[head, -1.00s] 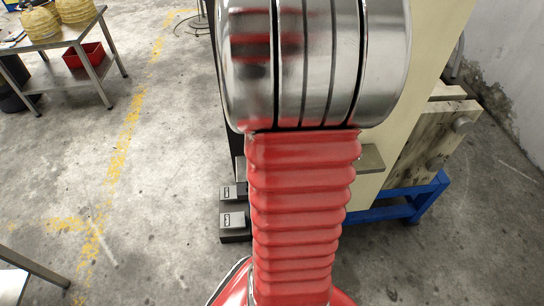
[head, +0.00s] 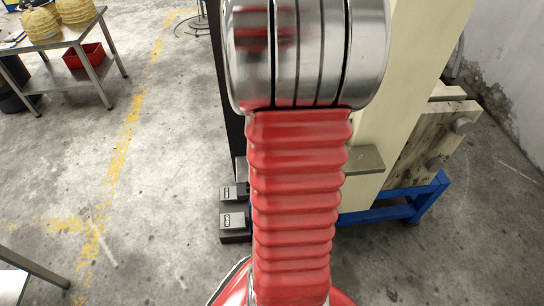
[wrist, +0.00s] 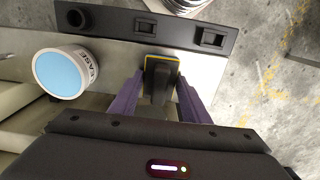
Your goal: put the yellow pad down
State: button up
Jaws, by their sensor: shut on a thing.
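The pad (wrist: 161,72), dark with yellow edges, is in the upper middle of the wrist view. My gripper (wrist: 160,82), with two purple fingers, is shut on it, one finger at each side. Beyond and around the pad lies a pale metal surface (wrist: 110,55); I cannot tell whether the pad touches it. In the head view my own arm fills the middle, and neither the gripper nor the pad shows.
A grease tub (wrist: 66,72) with a light blue lid stands left of the pad. A dark strip with switches (wrist: 150,26) runs along the surface's far edge. The head view shows the cream press (head: 405,95), pedals (head: 234,220), and a table (head: 62,40) far left.

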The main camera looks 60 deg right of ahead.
jog(key=shift+f, duration=0.1)
jog(key=o, duration=1.1)
notch_tip(320, 180, up, 12)
jog(key=shift+r, duration=0.15)
dwell(0.5)
jog(key=w+a+r+n+t, duration=0.1)
jog(key=a+r+n+t, duration=0.1)
jog(key=a, duration=0.8)
jog(key=w+a+r+n+t, duration=0.1)
jog(key=a+n, duration=0.3)
jog(key=a, duration=0.7)
jog(key=a+r+n+t, duration=0.2)
jog(key=a+r+n, duration=0.1)
jog(key=a, duration=0.8)
jog(key=shift+w+n+t, duration=0.3)
jog(key=shift+w+n, duration=0.1)
